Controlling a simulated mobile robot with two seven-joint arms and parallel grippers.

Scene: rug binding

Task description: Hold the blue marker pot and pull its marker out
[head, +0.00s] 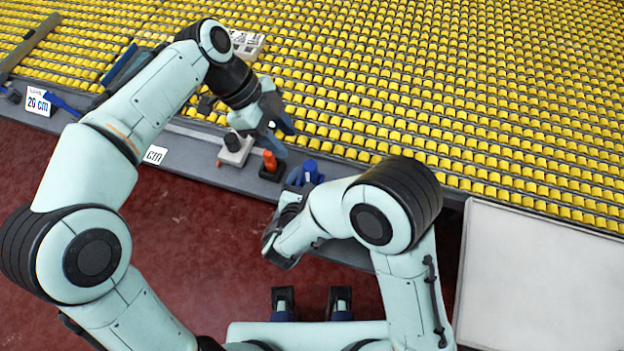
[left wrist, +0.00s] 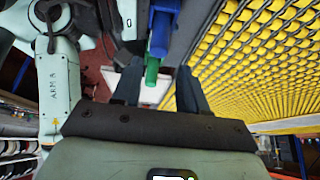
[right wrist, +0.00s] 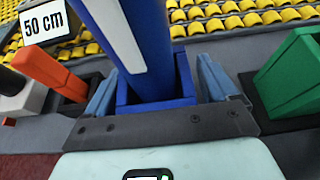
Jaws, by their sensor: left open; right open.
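The blue marker pot (right wrist: 186,85) stands on the grey ledge with the thick blue marker (right wrist: 140,35) upright in it; the marker has a white stripe. In the head view the blue marker (head: 311,170) shows just above my right forearm. My right gripper (right wrist: 158,88) is open, with one finger on each side of the blue pot; I cannot tell whether they touch it. My left gripper (head: 283,137) is open and empty above the orange marker, left of the blue one. In the left wrist view the blue marker (left wrist: 160,32) lies beyond the fingertips.
An orange marker (head: 270,160) stands left of the blue pot, beside a white block with a black knob (head: 235,148). A green pot (right wrist: 292,80) stands right of the blue one. Rows of yellow pieces (head: 430,90) fill the area behind. A pale panel (head: 540,285) is at right.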

